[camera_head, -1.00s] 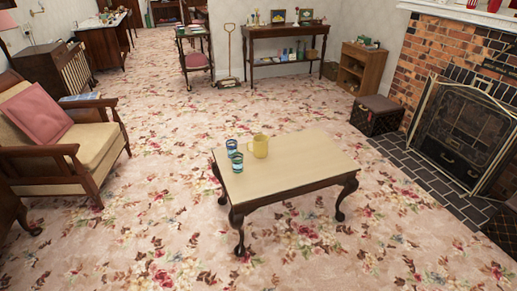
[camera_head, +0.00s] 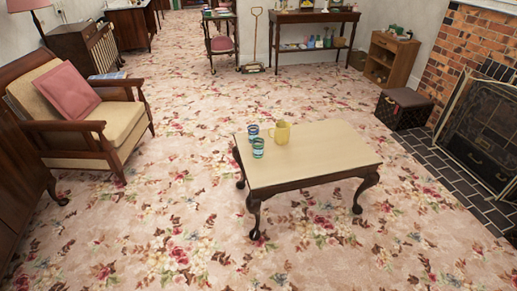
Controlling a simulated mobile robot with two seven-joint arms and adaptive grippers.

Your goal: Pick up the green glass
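A green glass (camera_head: 258,148) stands upright near the left front edge of a low wooden coffee table (camera_head: 325,160). A blue glass (camera_head: 253,132) stands just behind it, slightly to the left. A yellow mug or pitcher (camera_head: 281,132) with a handle stands behind and to the right of the green glass. Neither of my grippers shows in the head view, so their state is hidden.
An armchair (camera_head: 95,115) with a pink cushion stands at the left. A brick fireplace (camera_head: 470,50) with a dark screen, a tiled hearth (camera_head: 437,165) and a dark box (camera_head: 404,109) are at the right. Open floral carpet (camera_head: 160,230) surrounds the table.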

